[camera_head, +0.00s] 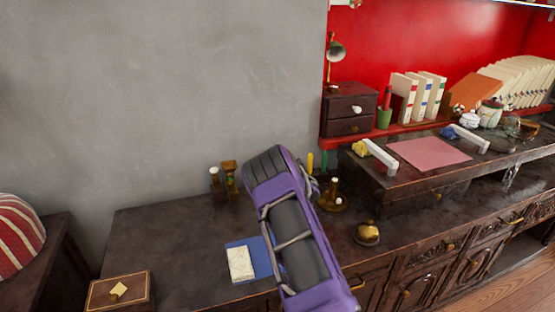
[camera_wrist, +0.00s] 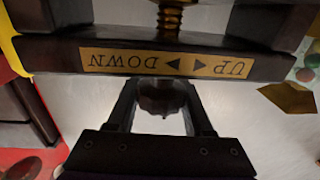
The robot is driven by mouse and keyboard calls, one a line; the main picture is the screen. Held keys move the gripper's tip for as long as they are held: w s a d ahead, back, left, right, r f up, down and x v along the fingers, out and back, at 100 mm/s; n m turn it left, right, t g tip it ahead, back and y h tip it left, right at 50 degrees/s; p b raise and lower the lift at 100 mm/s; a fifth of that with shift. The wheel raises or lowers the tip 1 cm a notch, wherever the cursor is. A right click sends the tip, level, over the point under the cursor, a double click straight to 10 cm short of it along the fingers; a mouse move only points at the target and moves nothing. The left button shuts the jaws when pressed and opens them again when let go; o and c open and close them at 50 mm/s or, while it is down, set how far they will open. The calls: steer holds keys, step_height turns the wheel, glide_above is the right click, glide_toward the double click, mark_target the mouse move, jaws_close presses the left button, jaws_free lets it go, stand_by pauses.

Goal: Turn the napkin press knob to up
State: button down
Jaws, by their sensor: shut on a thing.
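In the wrist view, the napkin press shows as a dark wooden bar (camera_wrist: 45,58) with a brass label (camera_wrist: 165,64) reading UP and DOWN, upside down in the picture. A brass screw (camera_wrist: 169,18) runs along its middle. The dark, rounded knob (camera_wrist: 160,98) sits below the bar in the picture, between the fingers of my gripper (camera_wrist: 160,110). My gripper is shut on the knob. In the head view my purple arm covers the gripper and the knob. I cannot tell there how much of the press shows.
In the head view, a dark wooden counter (camera_head: 160,235) runs along the grey wall. A small wood-and-brass piece (camera_head: 230,178) stands left of my arm. A blue book (camera_head: 262,262) with a pale block (camera_head: 241,264) lies in front. A brass bell (camera_head: 368,232) stands right.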

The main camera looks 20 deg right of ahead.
steer(key=shift+a+n+y, duration=0.1)
steer(key=shift+n+y, duration=0.5)
steer(key=shift+y, duration=0.3)
steer(key=shift+a, duration=0.1)
steer(key=shift+c, duration=1.5)
jaws_free()
steer(key=s+d, duration=0.1)
steer(key=s, duration=0.7)
steer(key=s+d+p, duration=0.1)
steer(key=s+d, duration=0.1)
steer(key=s, duration=0.7)
steer(key=shift+d, duration=0.3)
